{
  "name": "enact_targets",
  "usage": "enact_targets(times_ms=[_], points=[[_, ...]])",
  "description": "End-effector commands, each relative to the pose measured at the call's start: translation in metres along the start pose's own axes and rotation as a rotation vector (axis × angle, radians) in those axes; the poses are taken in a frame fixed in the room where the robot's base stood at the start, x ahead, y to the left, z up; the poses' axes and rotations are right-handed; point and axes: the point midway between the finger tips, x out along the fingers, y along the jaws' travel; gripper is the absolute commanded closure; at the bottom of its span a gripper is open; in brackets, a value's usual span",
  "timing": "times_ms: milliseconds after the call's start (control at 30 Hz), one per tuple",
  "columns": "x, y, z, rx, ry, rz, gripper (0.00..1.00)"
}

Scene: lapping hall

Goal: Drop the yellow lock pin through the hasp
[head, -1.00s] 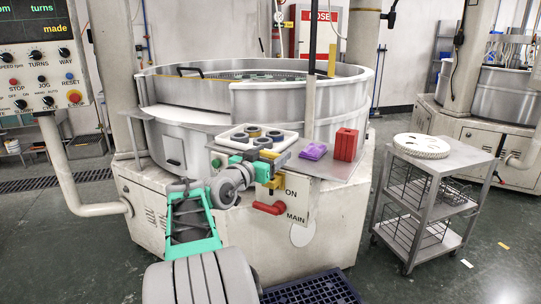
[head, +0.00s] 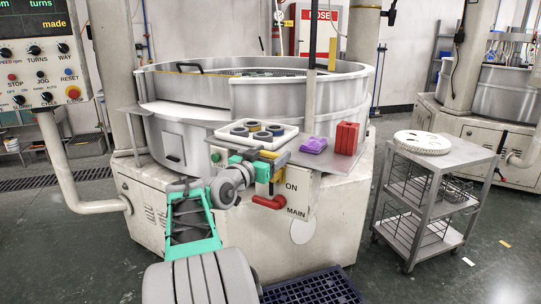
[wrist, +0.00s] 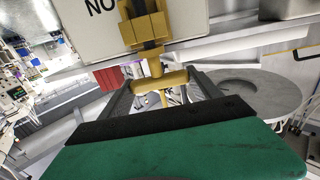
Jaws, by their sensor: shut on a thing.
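The yellow lock pin (wrist: 160,80) has a crossbar handle, held between the two dark fingers of my gripper (wrist: 161,90) in the wrist view. Its short stem runs to the yellow hasp (wrist: 145,28) on the white ON/MAIN switch plate, which appears upside down there. The stem meets the hasp in the picture, but I cannot tell how deep it sits. In the head view my gripper (head: 276,157) is in front of the machine's shelf, just above the plate. The hasp (head: 277,179) is partly visible beneath it. The red switch handle (head: 268,202) lies below.
A white tray (head: 222,136) with dark rings, a purple item (head: 314,145) and a red block (head: 346,138) sit on the shelf close behind my gripper. A post rises beside the plate. A cart (head: 460,157) with a white disc (head: 422,142) stands at right.

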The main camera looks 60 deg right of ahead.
Motion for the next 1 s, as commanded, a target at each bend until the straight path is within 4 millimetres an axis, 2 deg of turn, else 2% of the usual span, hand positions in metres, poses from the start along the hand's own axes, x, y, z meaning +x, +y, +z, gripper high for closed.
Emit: enact_targets(times_ms=[333, 367, 633, 900, 1000], points=[[0.0, 0.0, 0.009, 0.0, 0.001, 0.0, 0.75], [0.0, 0.0, 0.008, 0.001, 0.001, 0.0, 0.26], [0.0, 0.0, 0.007, 0.0, 0.0, 0.0, 0.04], [-0.001, 0.0, 0.008, -0.001, -0.001, 0.0, 0.02], [-0.01, -0.001, 0.008, 0.001, 0.0, -0.002, 0.02]])
